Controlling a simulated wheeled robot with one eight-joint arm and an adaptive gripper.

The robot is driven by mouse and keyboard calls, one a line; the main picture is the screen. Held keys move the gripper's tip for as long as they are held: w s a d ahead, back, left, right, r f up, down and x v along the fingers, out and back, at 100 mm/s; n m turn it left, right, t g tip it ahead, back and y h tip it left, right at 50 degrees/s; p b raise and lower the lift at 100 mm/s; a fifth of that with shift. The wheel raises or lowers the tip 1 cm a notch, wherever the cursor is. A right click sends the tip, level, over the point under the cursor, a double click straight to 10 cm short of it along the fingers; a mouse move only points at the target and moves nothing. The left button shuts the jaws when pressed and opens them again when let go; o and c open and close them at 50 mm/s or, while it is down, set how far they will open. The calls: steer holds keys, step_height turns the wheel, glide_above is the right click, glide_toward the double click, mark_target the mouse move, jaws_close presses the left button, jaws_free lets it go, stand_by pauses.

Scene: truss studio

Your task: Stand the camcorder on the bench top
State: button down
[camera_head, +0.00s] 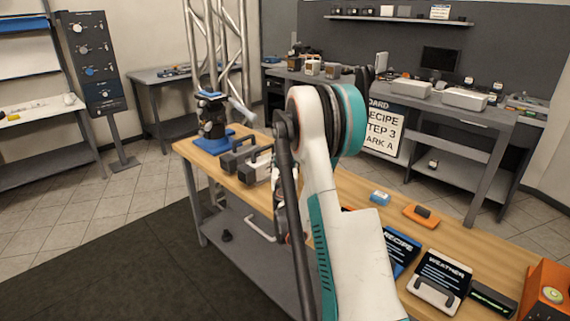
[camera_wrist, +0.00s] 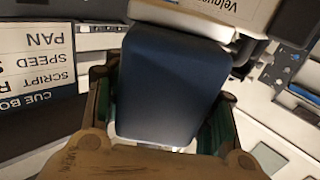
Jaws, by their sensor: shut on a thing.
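My gripper (camera_wrist: 160,125) is shut on a dark blue, rounded boxy body (camera_wrist: 168,85), which I take to be the camcorder; its face fills the middle of the wrist view, between the fingers. In the head view my gripper (camera_head: 283,205) is mostly hidden behind my arm, at the near edge of the wooden bench top (camera_head: 475,243). What it holds cannot be made out clearly there. Two grey camcorder-like bodies with top handles, a darker one (camera_head: 236,157) and a paler one (camera_head: 256,167), show at the bench's left part, beside my arm.
A black device on a blue base (camera_head: 212,128) stands at the bench's far left end. A blue block (camera_head: 380,197), an orange tray (camera_head: 422,216), dark cards (camera_head: 442,272) and an orange box (camera_head: 546,290) occupy the right part. Bare wood shows between them. A truss rises behind.

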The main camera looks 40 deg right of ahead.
steer(key=shift+f, duration=0.55)
steer(key=c, duration=0.7)
jaws_free()
steer(key=shift+r, duration=0.1)
